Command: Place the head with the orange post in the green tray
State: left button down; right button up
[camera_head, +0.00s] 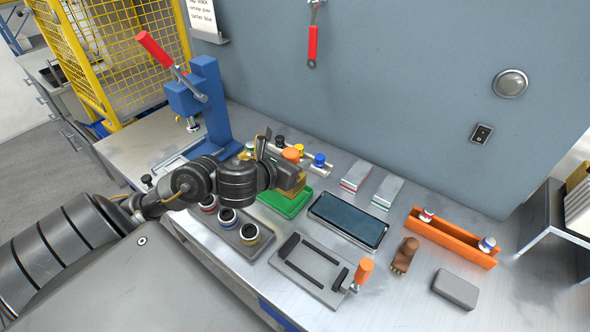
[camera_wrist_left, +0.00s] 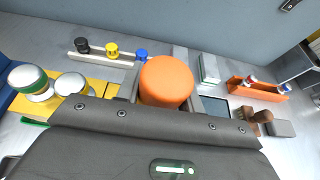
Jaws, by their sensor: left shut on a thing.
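My left gripper (camera_head: 293,180) is shut on the head with the orange post (camera_head: 291,154). The post stands up between the fingers, and in the left wrist view the orange post (camera_wrist_left: 167,80) shows as a thick cylinder just past the gripper body. The lower part of the head is mostly hidden by the gripper; a tan-yellow piece shows under it. The green tray (camera_head: 279,206) lies on the bench just below the gripper, partly covered by it. Whether the head touches the tray I cannot tell. My right gripper is not in view.
A rail (camera_wrist_left: 92,60) with black, yellow and blue knobs stands behind. A blue press (camera_head: 211,105) is at the left. A dark-topped tray (camera_head: 347,220) lies right of the green tray, with an orange rack (camera_head: 450,240) further right.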

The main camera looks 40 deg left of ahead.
pick_arm(q)
jog(key=shift+w+a+f+b, duration=0.4)
jog(key=shift+a+b, duration=0.3)
jog(key=w+a+f+b, duration=0.2)
jog(key=a+f+b, duration=0.1)
jog(key=f, duration=0.1)
jog(key=shift+w+a+f+b, duration=0.2)
jog(key=shift+w+f+b, duration=0.05)
jog(key=shift+f+b, duration=0.1)
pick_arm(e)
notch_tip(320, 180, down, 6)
pick_arm(q)
jog(key=shift+f, duration=0.1)
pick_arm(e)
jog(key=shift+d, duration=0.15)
pick_arm(q)
jog(key=f, duration=0.1)
jog(key=f+b, duration=0.1)
jog(key=f, duration=0.2)
jog(key=shift+w+a+b, duration=0.25)
jog(key=shift+a+b, duration=0.1)
jog(key=shift+r, duration=0.15)
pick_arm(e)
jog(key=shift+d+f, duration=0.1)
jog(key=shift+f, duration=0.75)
